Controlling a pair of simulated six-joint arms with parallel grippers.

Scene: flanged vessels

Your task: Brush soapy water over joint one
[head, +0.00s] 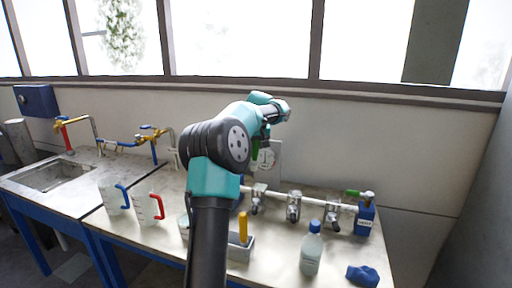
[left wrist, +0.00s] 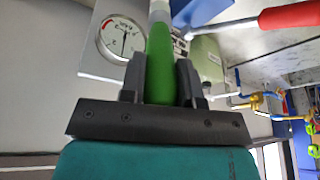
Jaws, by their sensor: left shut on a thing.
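My left gripper (head: 263,138) is raised behind the bench in front of the wall panel, largely hidden by my arm in the head view. In the left wrist view its two fingers (left wrist: 163,82) are shut on a green handle (left wrist: 160,60). The green handle also shows below the gripper in the head view (head: 255,149). The handle's far end is pale, and I cannot tell what it touches. A white pipe carries several metal joints, at the left (head: 258,197), middle (head: 293,206) and right (head: 332,216). I cannot read which is joint one. My right gripper is not in view.
A round gauge (left wrist: 121,39) is on the panel. A blue-capped bottle (head: 311,252), blue cloth (head: 362,275) and grey tray (head: 240,246) with a yellow handle (head: 243,226) are at the front. Blue-handled (head: 115,197) and red-handled (head: 148,207) jugs stand left, near the sink (head: 54,175).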

